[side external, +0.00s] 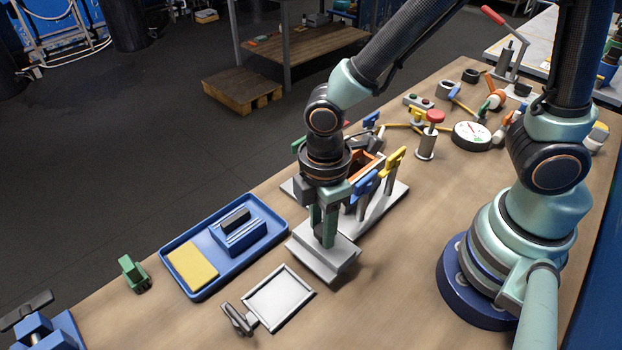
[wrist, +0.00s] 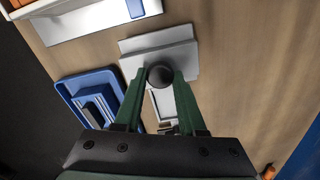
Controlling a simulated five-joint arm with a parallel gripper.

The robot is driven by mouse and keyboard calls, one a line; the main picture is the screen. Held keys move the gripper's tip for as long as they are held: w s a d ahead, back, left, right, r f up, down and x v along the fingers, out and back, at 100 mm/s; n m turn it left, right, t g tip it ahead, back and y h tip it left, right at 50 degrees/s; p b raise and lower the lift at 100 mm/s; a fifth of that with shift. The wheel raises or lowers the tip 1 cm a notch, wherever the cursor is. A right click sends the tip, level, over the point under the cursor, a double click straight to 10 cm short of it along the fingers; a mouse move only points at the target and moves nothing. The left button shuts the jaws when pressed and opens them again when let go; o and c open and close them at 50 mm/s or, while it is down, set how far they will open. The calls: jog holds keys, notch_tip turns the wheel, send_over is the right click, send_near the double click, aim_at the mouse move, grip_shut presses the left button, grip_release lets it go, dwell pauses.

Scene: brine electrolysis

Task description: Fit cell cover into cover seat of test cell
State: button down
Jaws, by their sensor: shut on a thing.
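My gripper (side external: 324,232) has green fingers that point down. In the wrist view my gripper (wrist: 160,82) is shut on the dark round knob of the cell cover (wrist: 150,48), a pale grey stepped plate. The cell cover (side external: 318,262) is roughly level, over the bench in front of the pale base plate (side external: 385,213); its exact height is unclear. What looks like the test cell, an orange-brown box (side external: 368,163) with blue and yellow clamps, stands behind my gripper and is partly hidden. In the wrist view only its edge shows at top left. Its cover seat cannot be made out.
A blue tray (side external: 202,285) with a yellow pad and a blue block lies left of the cover. A framed white plate (side external: 279,297) lies in front. A green clip (side external: 133,273) stands farther left. A red-topped post (side external: 428,140) and round gauge (side external: 472,135) stand behind right.

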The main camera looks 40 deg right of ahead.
notch_tip(320, 180, up, 17)
jog(key=w+d+r+m, duration=0.4)
jog(key=d+m, duration=0.4)
jog(key=m, duration=0.1)
jog(key=w+d+r+m, duration=0.4)
jog(key=w+d+m, duration=0.1)
jog(key=d+m, duration=0.4)
jog(key=f, duration=1.9)
jog(key=shift+s+a+f, duration=0.15)
jog(key=shift+a+f, duration=0.05)
jog(key=shift+c, duration=2.4)
grip_release()
jog(key=shift+f, duration=0.1)
